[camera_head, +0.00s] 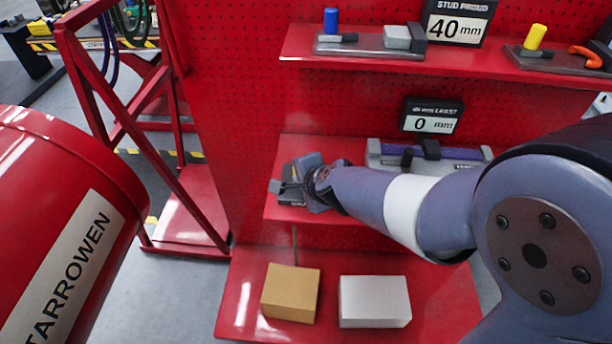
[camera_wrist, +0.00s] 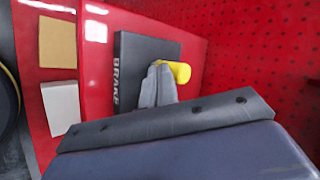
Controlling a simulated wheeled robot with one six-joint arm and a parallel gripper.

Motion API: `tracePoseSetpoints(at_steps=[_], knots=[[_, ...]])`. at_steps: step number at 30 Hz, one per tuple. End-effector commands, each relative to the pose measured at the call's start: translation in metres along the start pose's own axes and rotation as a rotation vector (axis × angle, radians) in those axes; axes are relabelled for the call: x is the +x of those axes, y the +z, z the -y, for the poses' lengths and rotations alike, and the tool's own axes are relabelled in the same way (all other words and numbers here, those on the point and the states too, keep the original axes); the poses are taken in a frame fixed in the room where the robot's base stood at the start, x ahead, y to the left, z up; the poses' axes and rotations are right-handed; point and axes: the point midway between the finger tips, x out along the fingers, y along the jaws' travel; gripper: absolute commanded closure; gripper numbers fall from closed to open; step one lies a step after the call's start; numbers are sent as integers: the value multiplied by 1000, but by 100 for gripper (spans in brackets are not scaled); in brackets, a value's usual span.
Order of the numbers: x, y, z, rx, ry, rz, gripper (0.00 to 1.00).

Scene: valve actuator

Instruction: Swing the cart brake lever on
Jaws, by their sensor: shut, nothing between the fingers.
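The brake lever shows in the wrist view as a short yellow cylindrical grip (camera_wrist: 180,72), partly hidden behind my fingers. It is at a dark plate marked BRAKE (camera_wrist: 128,62) on the red cart shelf. In the head view the plate's dark edge (camera_head: 291,198) shows at the left end of the middle shelf, mostly covered by my gripper. My gripper (camera_wrist: 158,66) is shut and empty, its fingertips over the plate right beside the yellow grip. I cannot tell whether they touch it. The lever's pivot and arm are hidden.
A tan box (camera_head: 290,293) and a white box (camera_head: 375,300) lie on the bottom shelf. A vise-like fixture (camera_head: 385,158) stands right of my wrist on the middle shelf. A red pegboard (camera_head: 240,90) rises behind. A large red cylinder (camera_head: 110,170) is at left.

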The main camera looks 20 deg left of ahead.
Motion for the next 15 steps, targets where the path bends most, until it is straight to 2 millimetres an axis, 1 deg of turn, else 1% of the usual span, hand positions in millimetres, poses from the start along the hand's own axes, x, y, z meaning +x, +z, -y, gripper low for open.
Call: tracePoseSetpoints(at_steps=[1,2,7,15], knots=[[-5,3,8,23,7,-23,100],[-4,3,8,41,8,-42,100],[0,4,9,110,2,-126,100],[10,6,12,125,-4,-144,100]])
